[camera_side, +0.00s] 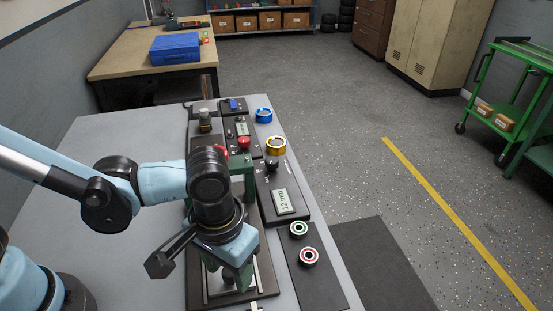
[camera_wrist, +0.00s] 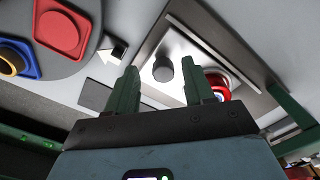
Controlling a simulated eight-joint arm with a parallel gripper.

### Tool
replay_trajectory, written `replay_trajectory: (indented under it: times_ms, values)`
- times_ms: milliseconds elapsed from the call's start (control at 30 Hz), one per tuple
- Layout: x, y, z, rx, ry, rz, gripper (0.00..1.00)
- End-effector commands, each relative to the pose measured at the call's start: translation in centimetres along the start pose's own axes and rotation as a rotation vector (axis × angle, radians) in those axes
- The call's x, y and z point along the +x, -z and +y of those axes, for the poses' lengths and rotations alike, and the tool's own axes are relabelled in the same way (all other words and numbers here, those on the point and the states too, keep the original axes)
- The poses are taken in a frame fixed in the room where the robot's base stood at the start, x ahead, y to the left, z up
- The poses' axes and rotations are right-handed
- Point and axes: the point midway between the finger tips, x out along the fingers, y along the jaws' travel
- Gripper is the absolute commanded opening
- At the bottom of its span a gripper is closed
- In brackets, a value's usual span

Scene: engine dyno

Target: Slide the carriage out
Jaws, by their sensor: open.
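My gripper (camera_side: 237,276) points down over a dark base (camera_side: 262,284) with a pale metal track or plate. In the wrist view its two green fingers (camera_wrist: 161,84) are apart. A dark round knob (camera_wrist: 163,69) stands on a silver plate (camera_wrist: 180,44) and shows in the gap between the fingertips; I cannot tell how far below them it is. This plate with the knob looks like the carriage. Nothing is seen held. In the side view my gripper and wrist hide most of the carriage.
A panel with green (camera_side: 299,229) and red-ringed (camera_side: 309,257) buttons lies right of the base. A display box (camera_side: 284,201) reads 12 mm. A red-and-white round part (camera_wrist: 218,87) is beside the right finger in the wrist view.

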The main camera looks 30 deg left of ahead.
Motion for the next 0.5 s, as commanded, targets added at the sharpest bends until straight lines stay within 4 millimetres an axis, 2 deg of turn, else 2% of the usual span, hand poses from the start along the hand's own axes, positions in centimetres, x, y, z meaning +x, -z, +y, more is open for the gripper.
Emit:
replay_trajectory:
  times_ms: [500]
  values:
    - [-7.0, -0.1, 0.0, 0.0, -0.001, 0.0, 0.53]
